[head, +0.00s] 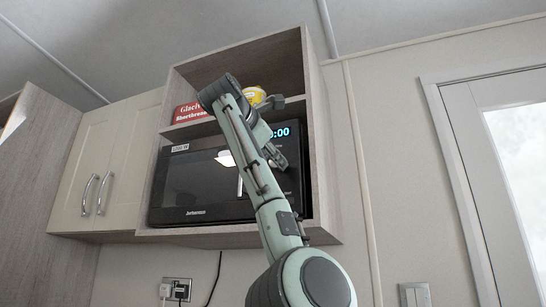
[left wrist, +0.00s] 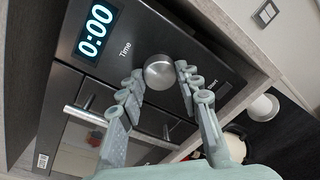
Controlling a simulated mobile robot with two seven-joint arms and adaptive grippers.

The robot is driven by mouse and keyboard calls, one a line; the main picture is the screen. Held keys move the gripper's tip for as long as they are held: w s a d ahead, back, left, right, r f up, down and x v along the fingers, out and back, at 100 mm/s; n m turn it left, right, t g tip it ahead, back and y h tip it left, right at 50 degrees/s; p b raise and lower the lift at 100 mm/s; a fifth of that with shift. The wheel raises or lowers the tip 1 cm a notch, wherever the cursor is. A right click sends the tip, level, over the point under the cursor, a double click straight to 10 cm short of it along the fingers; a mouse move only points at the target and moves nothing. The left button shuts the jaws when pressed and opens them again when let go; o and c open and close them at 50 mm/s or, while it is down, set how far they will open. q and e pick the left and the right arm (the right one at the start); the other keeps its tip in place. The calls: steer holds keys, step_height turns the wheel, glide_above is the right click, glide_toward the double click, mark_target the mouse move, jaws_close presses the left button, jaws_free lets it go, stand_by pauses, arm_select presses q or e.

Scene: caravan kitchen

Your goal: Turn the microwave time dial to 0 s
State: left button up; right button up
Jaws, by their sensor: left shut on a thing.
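The microwave (head: 190,185) sits in the wall cabinet's lower bay, its dark door closed. Its display (left wrist: 96,30) reads 0:00 in the left wrist view; in the head view the display (head: 280,132) is partly covered by my arm. The round silver time dial (left wrist: 159,71), beside the word "Time", shows in the left wrist view. My left gripper (left wrist: 160,80) is shut on the dial, one finger on each side. In the head view the left gripper (head: 280,158) is in front of the control panel and hides the dial. My right gripper is not in view.
A red shortbread box (head: 188,112) and a yellow item (head: 254,95) stand on the shelf above the microwave. The cabinet's right side wall (head: 318,130) is close to my left gripper. Cream cabinet doors (head: 110,160) are at the left.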

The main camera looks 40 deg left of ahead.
arm_select(q)
steer(key=shift+f+n, duration=0.1)
steer(key=shift+n, duration=1)
steer(key=o, duration=1.2)
steer(key=shift+c, duration=0.2)
steer(key=v, duration=1.2)
steer(key=shift+s+a, duration=0.1)
